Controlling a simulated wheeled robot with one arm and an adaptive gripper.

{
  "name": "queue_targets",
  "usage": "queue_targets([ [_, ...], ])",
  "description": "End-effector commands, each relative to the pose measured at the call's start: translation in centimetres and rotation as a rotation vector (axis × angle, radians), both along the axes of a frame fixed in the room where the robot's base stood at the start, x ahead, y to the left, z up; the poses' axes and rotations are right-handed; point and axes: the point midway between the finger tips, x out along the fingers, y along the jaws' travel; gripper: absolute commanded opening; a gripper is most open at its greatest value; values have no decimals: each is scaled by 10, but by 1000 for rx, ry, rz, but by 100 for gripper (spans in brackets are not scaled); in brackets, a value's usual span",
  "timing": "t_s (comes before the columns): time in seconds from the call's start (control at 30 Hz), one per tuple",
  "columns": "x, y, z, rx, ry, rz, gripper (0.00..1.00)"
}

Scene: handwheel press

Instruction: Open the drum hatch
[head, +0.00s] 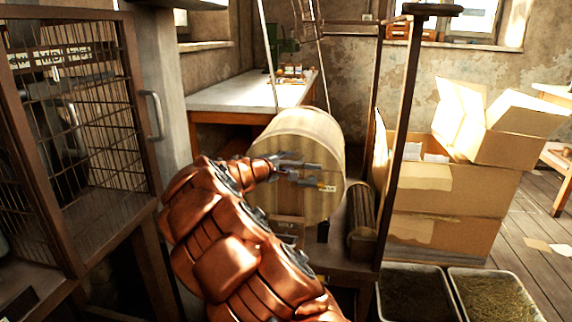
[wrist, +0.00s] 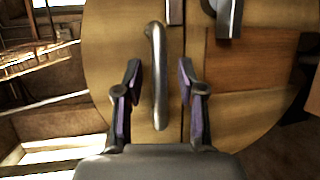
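The drum (head: 310,124) is a pale wooden cylinder on a dark stand in the middle of the head view, its round end facing me. In the wrist view its flat wooden end (wrist: 110,50) fills the middle. An upright grey metal bar handle (wrist: 158,90) is on this face, beside a vertical seam. My gripper (wrist: 160,72) is open, with one purple-padded finger on each side of the handle and a visible gap on both sides. The gripper also shows in front of the drum end in the head view (head: 292,168). I cannot tell the hatch's full outline.
A dark metal fitting (wrist: 230,15) sits at the upper right of the drum face. A barred cabinet (head: 75,130) stands at the left, a white-topped bench (head: 235,92) behind. Open cardboard boxes (head: 450,195) and two trays (head: 490,295) are at the right.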

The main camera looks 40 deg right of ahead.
Motion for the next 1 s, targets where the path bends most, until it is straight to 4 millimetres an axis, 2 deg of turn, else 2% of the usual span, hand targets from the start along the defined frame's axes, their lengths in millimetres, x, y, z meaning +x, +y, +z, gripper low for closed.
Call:
queue_targets([
  [0.2, 0, 0, 0, 0, 0, 0, 39],
  [0.6, 0, 0, 0, 0, 0, 0, 0],
  [1.0, 0, 0, 0, 0, 0, 0, 0],
])
